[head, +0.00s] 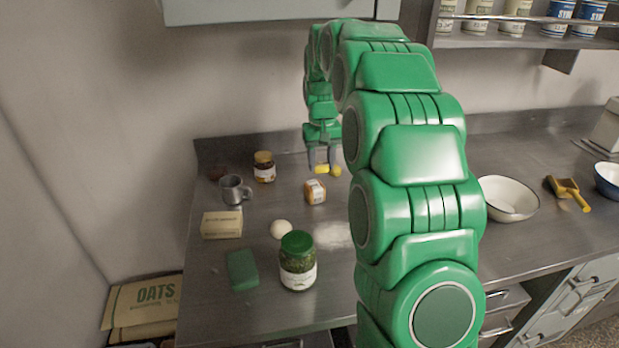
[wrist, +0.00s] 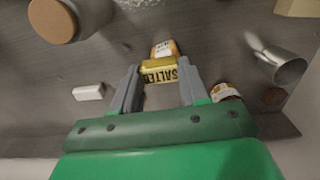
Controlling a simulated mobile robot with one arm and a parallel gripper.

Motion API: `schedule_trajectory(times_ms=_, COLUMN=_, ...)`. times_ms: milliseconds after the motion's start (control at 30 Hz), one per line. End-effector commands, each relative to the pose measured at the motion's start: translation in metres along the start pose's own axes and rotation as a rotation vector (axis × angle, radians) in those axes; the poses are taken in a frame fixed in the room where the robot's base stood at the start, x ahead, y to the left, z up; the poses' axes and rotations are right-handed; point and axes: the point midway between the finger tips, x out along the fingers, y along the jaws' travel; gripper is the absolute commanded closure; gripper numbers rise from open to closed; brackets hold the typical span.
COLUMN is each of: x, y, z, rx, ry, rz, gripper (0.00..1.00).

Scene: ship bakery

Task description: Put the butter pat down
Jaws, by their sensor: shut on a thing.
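The butter pat (wrist: 160,72) is a small yellow block with dark lettering that reads "SALTED". My gripper (wrist: 158,68) is shut on it, with one finger on each side. In the head view the butter pat (head: 322,169) shows as a yellow patch between the fingertips of my gripper (head: 322,167), near the back of the steel counter (head: 210,285). I cannot tell whether its underside touches the counter. A small jar or box with an orange and white label (head: 315,191) stands just in front of it.
A white block (wrist: 88,92) lies beside my gripper.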

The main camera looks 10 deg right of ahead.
Motion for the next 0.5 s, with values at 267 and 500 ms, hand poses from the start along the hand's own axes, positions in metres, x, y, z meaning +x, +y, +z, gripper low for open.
schedule_trajectory(times_ms=267, x=0.007, y=-0.003, z=-0.026, rx=0.006, ry=-0.002, rz=0.001, gripper=0.85)
schedule_trajectory(times_ms=500, x=0.011, y=-0.003, z=-0.039, rx=0.007, ry=0.000, rz=0.001, gripper=0.85)
